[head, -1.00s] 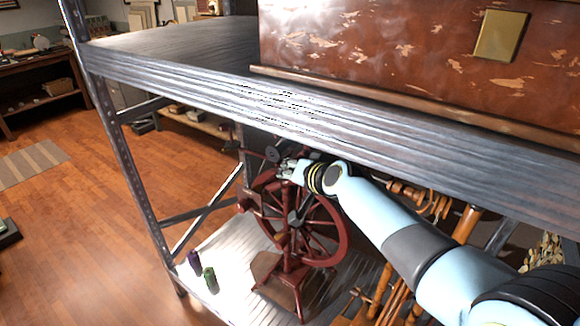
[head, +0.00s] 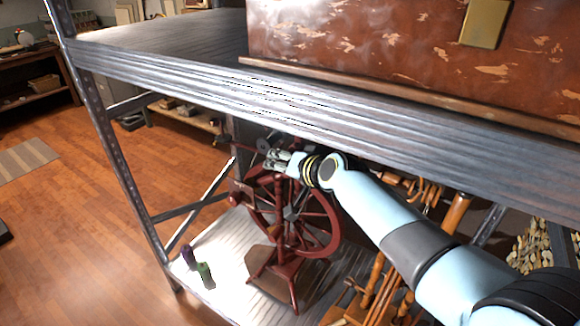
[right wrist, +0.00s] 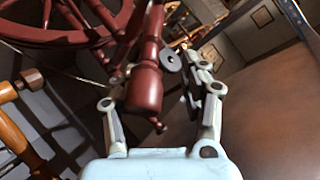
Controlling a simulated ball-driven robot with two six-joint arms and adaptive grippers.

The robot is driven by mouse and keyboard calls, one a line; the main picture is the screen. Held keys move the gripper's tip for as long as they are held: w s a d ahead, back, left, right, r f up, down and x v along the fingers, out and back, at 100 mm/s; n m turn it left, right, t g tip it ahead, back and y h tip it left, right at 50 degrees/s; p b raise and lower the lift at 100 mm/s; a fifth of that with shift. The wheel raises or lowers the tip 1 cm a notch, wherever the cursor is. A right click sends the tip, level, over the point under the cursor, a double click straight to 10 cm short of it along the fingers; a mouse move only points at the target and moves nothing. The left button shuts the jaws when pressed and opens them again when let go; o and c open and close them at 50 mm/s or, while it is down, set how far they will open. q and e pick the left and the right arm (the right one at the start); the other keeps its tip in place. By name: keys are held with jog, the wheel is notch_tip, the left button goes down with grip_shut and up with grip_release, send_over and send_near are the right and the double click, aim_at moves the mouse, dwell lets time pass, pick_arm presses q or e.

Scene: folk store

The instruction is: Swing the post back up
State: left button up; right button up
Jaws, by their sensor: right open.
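A dark red spinning wheel stands on the lower shelf in the head view, its spoked wheel (head: 325,240) behind a red upright (head: 278,205). My right gripper (head: 272,160) is beside the upper part of the spinning wheel, under the upper shelf. In the right wrist view a turned red post (right wrist: 145,88) with a thick end lies between the open fingers of my right gripper (right wrist: 160,100). It is nearer the left finger; I cannot tell whether they touch. A dark disc (right wrist: 171,60) sits beside the post. My left gripper is not in view.
The upper shelf (head: 200,85) passes close above my right arm and carries a worn brown chest (head: 400,60). Purple (head: 188,256) and green (head: 205,275) spools stand on the lower shelf (head: 235,245). Wooden frames (head: 375,285) stand to the right. The floor at left is open.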

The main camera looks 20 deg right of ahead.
jog(key=v, duration=0.6)
jog(key=shift+s, duration=0.1)
